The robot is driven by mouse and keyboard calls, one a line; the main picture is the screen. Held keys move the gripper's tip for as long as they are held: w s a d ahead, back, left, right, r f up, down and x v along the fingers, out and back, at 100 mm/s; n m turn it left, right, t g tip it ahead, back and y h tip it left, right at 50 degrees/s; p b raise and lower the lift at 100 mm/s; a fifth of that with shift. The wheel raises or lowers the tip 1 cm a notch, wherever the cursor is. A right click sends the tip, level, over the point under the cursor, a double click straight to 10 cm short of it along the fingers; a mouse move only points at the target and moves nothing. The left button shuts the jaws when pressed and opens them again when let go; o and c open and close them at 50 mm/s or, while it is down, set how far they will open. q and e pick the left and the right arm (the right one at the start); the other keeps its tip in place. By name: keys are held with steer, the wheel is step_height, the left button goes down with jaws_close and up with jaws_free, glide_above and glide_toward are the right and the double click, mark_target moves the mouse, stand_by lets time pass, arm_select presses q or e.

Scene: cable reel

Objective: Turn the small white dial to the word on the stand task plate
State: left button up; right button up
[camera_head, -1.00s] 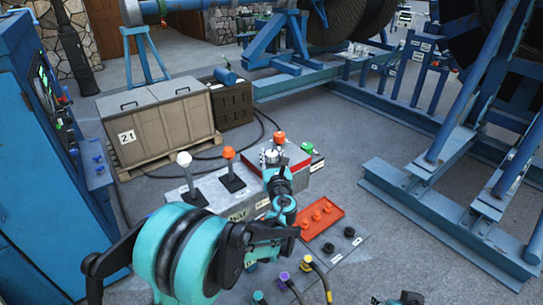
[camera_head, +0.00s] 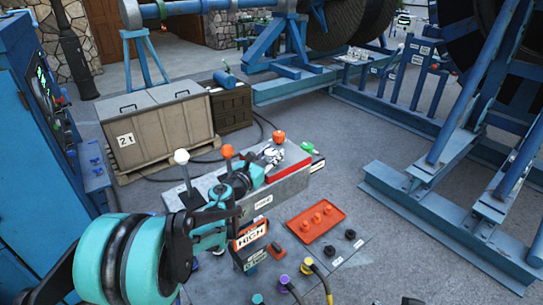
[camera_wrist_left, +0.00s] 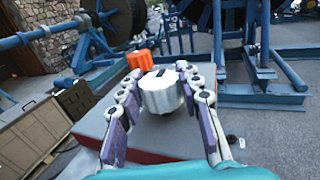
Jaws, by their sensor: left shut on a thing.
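The small white dial (camera_wrist_left: 162,92) is ribbed, with a dark mark on its top. It stands on the grey top of a red-sided control box (camera_head: 289,165). My left gripper (camera_wrist_left: 160,78) is shut on the dial, one finger on each side. In the head view my left gripper (camera_head: 272,153) is over the box, and its fingers mostly hide the dial. A task plate (camera_head: 251,236) reading "HIGH" in an orange frame shows on the front of the stand. A smaller plate below it is partly hidden and I cannot read it. My right gripper does not show clearly.
An orange knob (camera_head: 279,137) is just behind the dial. Levers with white (camera_head: 181,157) and orange (camera_head: 227,151) heads stand to the left. A red button panel (camera_head: 316,223) lies in front. A wooden crate (camera_head: 155,122) and blue reel frames surround open paving.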

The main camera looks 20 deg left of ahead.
arm_select(q)
steer(key=shift+m+h, duration=0.4)
steer(key=shift+h, duration=0.2)
steer(key=o, duration=1.2)
steer(key=shift+s, duration=0.1)
steer(key=v, duration=1.2)
steer(key=shift+r, duration=0.2)
steer(key=shift+a, duration=0.1)
